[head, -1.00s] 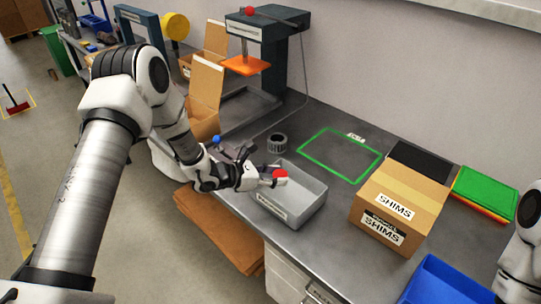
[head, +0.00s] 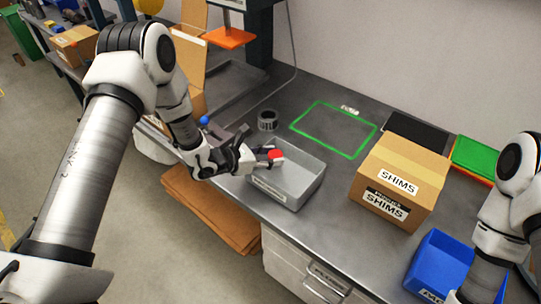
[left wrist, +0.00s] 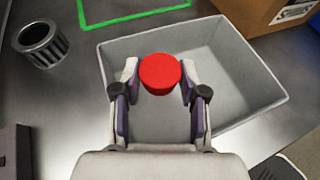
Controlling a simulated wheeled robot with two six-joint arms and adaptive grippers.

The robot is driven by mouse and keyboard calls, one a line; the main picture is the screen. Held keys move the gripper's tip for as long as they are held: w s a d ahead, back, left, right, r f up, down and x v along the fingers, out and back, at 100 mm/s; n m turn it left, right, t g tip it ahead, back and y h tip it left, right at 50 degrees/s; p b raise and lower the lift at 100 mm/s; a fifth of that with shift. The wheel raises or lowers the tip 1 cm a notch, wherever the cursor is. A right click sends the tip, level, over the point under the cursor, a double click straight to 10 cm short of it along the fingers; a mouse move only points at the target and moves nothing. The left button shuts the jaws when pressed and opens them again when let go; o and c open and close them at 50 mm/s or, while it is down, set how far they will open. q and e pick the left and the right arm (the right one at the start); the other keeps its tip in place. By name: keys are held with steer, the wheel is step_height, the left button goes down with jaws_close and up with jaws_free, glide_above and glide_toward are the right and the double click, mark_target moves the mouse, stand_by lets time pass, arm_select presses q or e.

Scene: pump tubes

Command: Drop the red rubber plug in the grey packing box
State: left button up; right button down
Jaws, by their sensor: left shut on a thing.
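The red rubber plug (head: 276,154) is between the fingertips of my left gripper (head: 270,158), which is shut on it. The plug also shows in the left wrist view (left wrist: 160,74), between both fingers, above the box opening. The grey packing box (head: 302,196) is an open tray on the metal bench; its floor looks bare in the left wrist view (left wrist: 240,66). The fingers reach in over the box's left part. How high the plug is above the floor is hard to tell. My right arm is at the right edge; its gripper is out of view.
A cardboard SHIMS box (head: 398,180) stands right of the grey box. A blue bin (head: 432,262) is at the front right. A dark ring-shaped part (head: 267,120) stands behind the grey box. A green outlined area (head: 335,128) on the bench is empty.

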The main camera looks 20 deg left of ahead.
arm_select(q)
steer(key=shift+w+a+f, duration=0.15)
steer(key=shift+a+f, duration=0.05)
steer(key=shift+f, duration=0.2)
steer(key=shift+d+r+b, duration=0.15)
steer(key=shift+b, duration=0.15)
steer(key=o, duration=1)
